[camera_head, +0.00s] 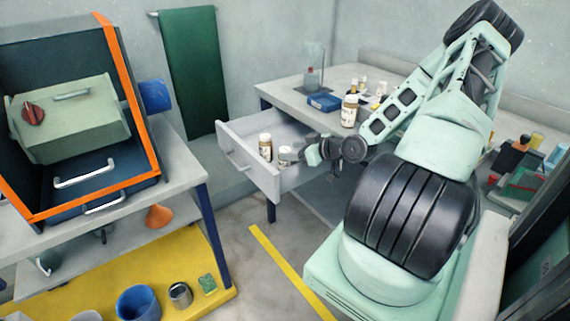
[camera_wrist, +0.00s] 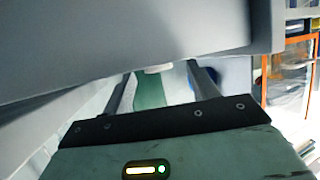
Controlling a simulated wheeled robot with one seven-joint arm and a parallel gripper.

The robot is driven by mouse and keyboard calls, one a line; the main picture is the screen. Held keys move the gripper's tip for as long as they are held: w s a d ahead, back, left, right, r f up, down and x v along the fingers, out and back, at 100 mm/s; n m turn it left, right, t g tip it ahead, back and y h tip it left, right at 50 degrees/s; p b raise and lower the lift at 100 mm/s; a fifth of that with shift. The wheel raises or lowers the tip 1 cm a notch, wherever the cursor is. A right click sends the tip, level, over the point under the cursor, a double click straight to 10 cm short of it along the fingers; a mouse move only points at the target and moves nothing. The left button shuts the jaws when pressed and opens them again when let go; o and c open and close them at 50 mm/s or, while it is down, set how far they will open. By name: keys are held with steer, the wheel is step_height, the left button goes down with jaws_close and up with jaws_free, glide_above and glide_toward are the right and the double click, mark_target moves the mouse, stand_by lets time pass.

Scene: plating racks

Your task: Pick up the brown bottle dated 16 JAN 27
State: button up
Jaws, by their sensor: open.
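A brown bottle (camera_head: 265,148) with a white cap and pale label stands in the open drawer (camera_head: 267,184). A second white-capped container (camera_head: 285,156) is beside it, closer to my gripper, and partly hidden. Another brown bottle (camera_head: 349,111) stands on the table above. No date is readable on any label. My gripper (camera_head: 310,154) is at the drawer's right side, close to the second container. In the wrist view the two fingers (camera_wrist: 162,76) are apart. A small pale piece (camera_wrist: 158,69) shows between them under a grey panel; I cannot tell what it is.
The grey panel (camera_wrist: 130,40), perhaps the drawer, fills the top of the wrist view. The table (camera_head: 285,92) holds a blue box (camera_head: 324,102) and several small bottles. A green cloth (camera_head: 190,75) hangs behind. An orange-edged cabinet (camera_head: 128,80) stands left.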

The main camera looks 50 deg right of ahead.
mark_target(287, 149)
steer(key=shift+p+x, duration=0.4)
steer(key=shift+x, duration=2.7)
steer(key=shift+d+r, duration=0.1)
steer(key=shift+d, duration=0.05)
steer(key=shift+c, duration=0.3)
steer(key=c, duration=1)
